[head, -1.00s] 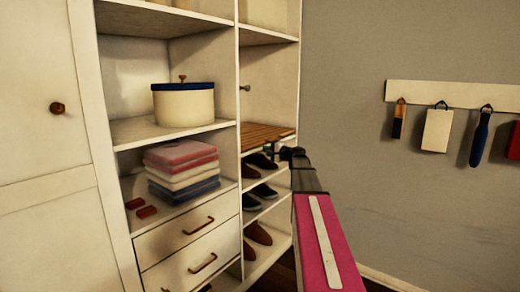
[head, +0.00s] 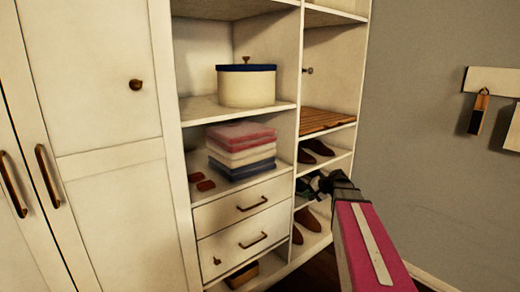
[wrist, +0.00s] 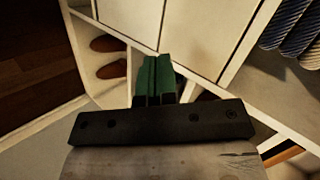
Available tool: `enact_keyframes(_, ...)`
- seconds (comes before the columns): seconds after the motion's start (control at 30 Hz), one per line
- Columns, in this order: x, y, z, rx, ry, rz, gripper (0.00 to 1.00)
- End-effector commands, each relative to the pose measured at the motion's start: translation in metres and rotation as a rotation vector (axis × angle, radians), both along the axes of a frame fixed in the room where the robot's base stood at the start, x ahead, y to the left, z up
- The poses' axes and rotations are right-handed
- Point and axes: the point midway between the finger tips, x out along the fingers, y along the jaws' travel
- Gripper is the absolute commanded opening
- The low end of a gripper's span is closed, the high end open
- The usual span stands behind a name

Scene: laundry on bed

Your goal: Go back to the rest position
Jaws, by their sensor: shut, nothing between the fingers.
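My gripper (wrist: 154,80) shows in the wrist view as two green fingers pressed together, shut and empty. In the head view my gripper (head: 318,184) is small and dark at the end of my pink arm, in front of the open shoe shelves. It hides part of the middle shoe shelf. It appears apart from the shelves, but the exact gap cannot be told.
A white wardrobe (head: 105,190) fills the left. Its shelves hold a round box (head: 246,88), folded towels (head: 242,152) and brown shoes (head: 318,148). Drawers (head: 240,203) are closed. A hook rail (head: 492,80) hangs on the grey wall at right, where there is free room.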

Motion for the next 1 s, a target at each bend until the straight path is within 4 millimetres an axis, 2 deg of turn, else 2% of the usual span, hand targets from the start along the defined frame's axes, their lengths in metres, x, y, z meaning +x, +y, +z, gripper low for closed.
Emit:
enact_keyframes(0.03, -0.029, 0.015, -0.024, -0.075, 0.045, 0.046, 0.00)
enact_keyframes(0.2, -0.108, 0.040, -0.094, -0.362, 0.189, 0.206, 0.00)
enact_keyframes(0.3, -0.151, 0.043, -0.122, -0.520, 0.260, 0.296, 0.00)
enact_keyframes(0.43, -0.191, 0.041, -0.143, -0.680, 0.326, 0.385, 0.00)
enact_keyframes(0.5, -0.204, 0.040, -0.149, -0.739, 0.348, 0.418, 0.00)
enact_keyframes(0.6, -0.213, 0.037, -0.153, -0.788, 0.364, 0.443, 0.00)
enact_keyframes(1.0, -0.215, 0.036, -0.154, -0.800, 0.368, 0.449, 0.00)
